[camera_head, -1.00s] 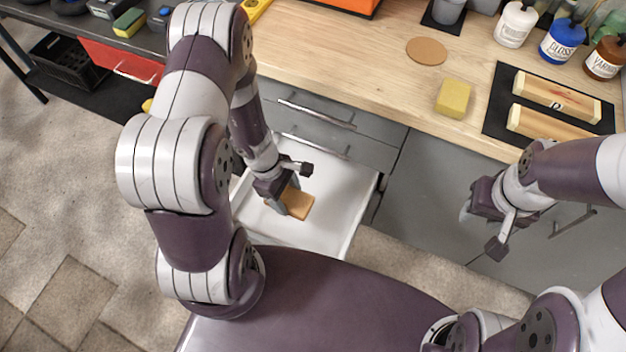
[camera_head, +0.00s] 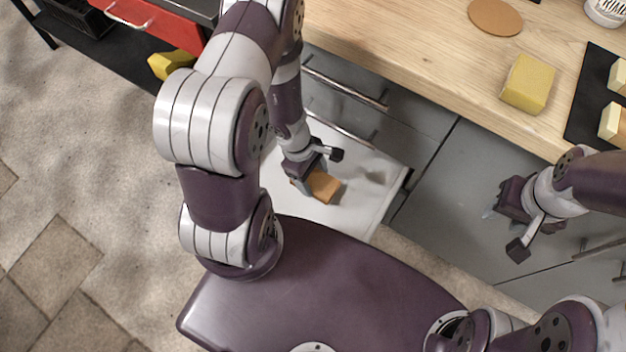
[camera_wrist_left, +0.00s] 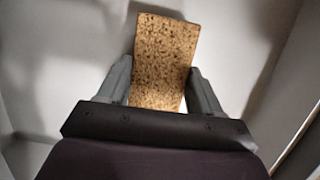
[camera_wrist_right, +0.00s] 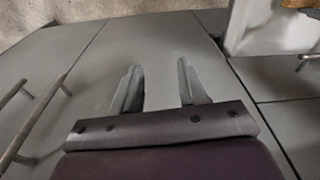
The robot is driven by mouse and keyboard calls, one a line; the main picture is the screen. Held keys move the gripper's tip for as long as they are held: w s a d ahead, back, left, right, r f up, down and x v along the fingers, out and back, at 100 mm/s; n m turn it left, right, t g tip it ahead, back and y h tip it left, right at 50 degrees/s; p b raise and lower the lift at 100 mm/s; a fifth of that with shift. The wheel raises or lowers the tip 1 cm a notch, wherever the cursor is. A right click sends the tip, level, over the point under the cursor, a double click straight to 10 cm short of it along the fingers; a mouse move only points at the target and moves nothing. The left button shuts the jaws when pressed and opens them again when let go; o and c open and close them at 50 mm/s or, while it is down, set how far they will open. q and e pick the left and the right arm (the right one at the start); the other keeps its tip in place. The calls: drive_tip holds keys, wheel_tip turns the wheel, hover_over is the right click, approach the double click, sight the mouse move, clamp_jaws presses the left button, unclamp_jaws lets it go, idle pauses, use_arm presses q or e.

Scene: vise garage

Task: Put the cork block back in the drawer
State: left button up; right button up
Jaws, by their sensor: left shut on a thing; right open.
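The cork block (camera_head: 323,186) is a small tan slab at the open white drawer (camera_head: 362,212). In the left wrist view the cork block (camera_wrist_left: 163,62) shows its speckled face between the two fingers. My left gripper (camera_head: 308,184) is shut on it, inside or just over the drawer; the exact height above the drawer floor is hard to tell. White drawer walls surround the block in the left wrist view. My right gripper (camera_head: 505,232) is open and empty in front of the grey cabinet doors, and its parted fingers (camera_wrist_right: 156,88) show in the right wrist view.
The wooden worktop (camera_head: 420,60) holds a yellow sponge-like block (camera_head: 528,83), a round cork disc (camera_head: 495,17) and a black mat (camera_head: 592,110) with pale blocks. Closed grey drawers (camera_head: 350,95) are above the open one. A yellow object (camera_head: 170,64) lies at the left shelf.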

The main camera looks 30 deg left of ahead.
use_arm(q)
drive_tip(key=shift+f, duration=0.45)
drive_tip(key=shift+c, duration=0.5)
drive_tip(key=shift+f, duration=0.15)
drive_tip(key=o, duration=1.2)
use_arm(e)
drive_tip(key=shift+f, duration=0.55)
use_arm(q)
drive_tip(key=p+v, duration=1.2)
use_arm(e)
wheel_tip(320, 180, up, 12)
drive_tip(key=a, duration=0.2)
drive_tip(key=shift+s, duration=0.25)
